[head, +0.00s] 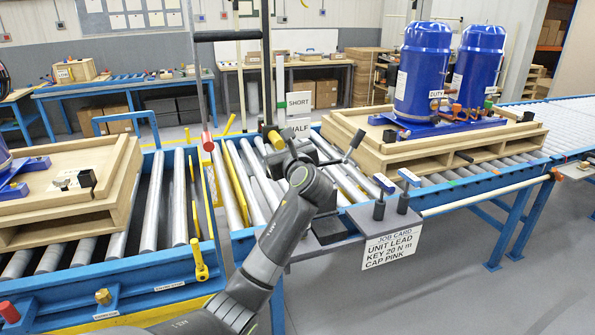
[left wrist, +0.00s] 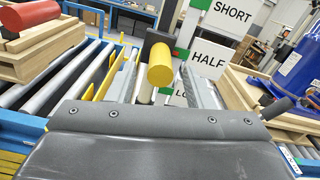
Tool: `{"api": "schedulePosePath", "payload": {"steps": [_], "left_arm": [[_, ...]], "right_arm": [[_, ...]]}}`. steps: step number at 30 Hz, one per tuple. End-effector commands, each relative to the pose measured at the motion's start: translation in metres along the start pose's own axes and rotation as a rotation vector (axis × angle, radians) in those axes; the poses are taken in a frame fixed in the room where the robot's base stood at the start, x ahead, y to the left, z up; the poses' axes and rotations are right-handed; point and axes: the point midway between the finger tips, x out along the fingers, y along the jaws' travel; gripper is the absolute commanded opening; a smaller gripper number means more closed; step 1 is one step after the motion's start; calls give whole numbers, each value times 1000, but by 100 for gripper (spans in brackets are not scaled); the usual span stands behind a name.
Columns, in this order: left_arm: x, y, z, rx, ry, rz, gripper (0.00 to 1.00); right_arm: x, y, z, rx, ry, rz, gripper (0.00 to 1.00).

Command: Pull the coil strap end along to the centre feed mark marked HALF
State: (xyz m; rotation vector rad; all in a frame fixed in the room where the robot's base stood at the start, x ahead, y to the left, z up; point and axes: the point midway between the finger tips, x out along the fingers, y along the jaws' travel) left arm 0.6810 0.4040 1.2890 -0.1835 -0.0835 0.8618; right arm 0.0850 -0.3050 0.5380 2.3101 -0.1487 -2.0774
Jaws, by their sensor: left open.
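A yellow cylindrical grip (head: 277,139) with a dark plate behind it stands near the sign stack; I cannot tell for sure that it is the coil strap end. It also shows in the left wrist view (left wrist: 160,64), just beyond my gripper. The white HALF sign (head: 299,127) is right of it, and appears larger in the left wrist view (left wrist: 208,58). My left gripper (head: 284,150) is open, close to the yellow grip, mostly hidden behind my wrist; I cannot tell whether they touch. No strap is clearly visible. My right gripper is not in view.
A SHORT sign (head: 299,102) is above HALF. A red cylinder (head: 207,140) stands left. A pallet with blue compressors (head: 423,75) is right; another wooden pallet (head: 65,190) is left. Rollers (head: 232,185) lie beneath my arm. A JOB CARD shelf (head: 350,233) is at front.

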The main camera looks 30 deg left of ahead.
Motion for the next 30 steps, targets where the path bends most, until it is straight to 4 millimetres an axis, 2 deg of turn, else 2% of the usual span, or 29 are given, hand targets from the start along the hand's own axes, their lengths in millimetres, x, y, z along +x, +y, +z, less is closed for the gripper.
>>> {"api": "schedulePosePath", "payload": {"steps": [1,9,15,21,30], "left_arm": [[-12,-1,-4,-6,1,-5,47],[-72,-1,-5,-6,4,-4,47],[-110,0,-4,-5,5,-3,47],[-131,0,-2,-2,3,-2,47],[-139,0,0,0,1,0,47]], "right_arm": [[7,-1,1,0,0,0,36],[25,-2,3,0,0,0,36],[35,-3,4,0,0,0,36],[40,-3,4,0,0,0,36],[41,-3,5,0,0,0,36]]}}
